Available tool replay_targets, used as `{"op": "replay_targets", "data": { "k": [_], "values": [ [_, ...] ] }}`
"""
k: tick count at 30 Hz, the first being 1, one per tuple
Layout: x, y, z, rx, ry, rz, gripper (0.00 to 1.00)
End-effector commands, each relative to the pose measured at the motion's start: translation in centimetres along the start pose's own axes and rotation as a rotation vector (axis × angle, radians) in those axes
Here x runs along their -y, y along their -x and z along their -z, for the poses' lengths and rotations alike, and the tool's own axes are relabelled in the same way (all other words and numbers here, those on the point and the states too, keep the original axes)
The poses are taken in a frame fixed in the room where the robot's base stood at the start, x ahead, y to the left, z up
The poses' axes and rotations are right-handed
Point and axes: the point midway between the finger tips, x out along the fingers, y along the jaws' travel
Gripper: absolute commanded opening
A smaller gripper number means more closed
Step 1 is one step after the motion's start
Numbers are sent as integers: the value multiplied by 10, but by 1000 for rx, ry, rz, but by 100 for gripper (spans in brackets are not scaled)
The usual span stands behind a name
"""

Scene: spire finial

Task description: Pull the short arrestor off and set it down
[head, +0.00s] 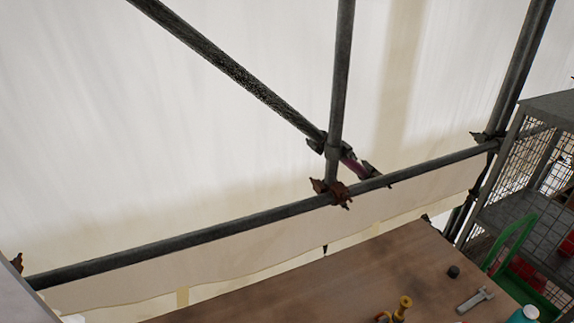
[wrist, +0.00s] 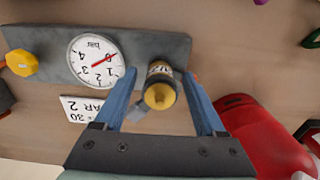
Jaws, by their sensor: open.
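In the wrist view a short cylinder with a yellow-brass end and a printed label (wrist: 159,88), which looks like the short arrestor, stands at the right part of a dark grey board (wrist: 142,48). My gripper (wrist: 160,76) is open, with one blue finger on each side of the cylinder. A gap shows on both sides, so the fingers do not appear to grip it. A round pressure gauge marked bar (wrist: 96,58) is on the same board, left of the cylinder. My gripper is not seen in the head view.
In the wrist view a yellow knob (wrist: 20,63) is at left, a printed card (wrist: 86,108) below the gauge, and a red object (wrist: 262,140) at right. In the head view a brass fitting (head: 403,303) and a grey tool (head: 475,299) are on the wooden top (head: 340,285).

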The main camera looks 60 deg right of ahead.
Motion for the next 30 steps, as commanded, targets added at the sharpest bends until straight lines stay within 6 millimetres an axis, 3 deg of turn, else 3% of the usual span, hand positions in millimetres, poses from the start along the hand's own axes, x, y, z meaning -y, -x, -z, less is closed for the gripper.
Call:
{"op": "replay_targets", "data": {
  "k": [19, 30],
  "values": [
    [0, 0, 0, -1, 0, 0, 72],
    [0, 0, 0, 0, 0, 0, 8]
  ]
}}
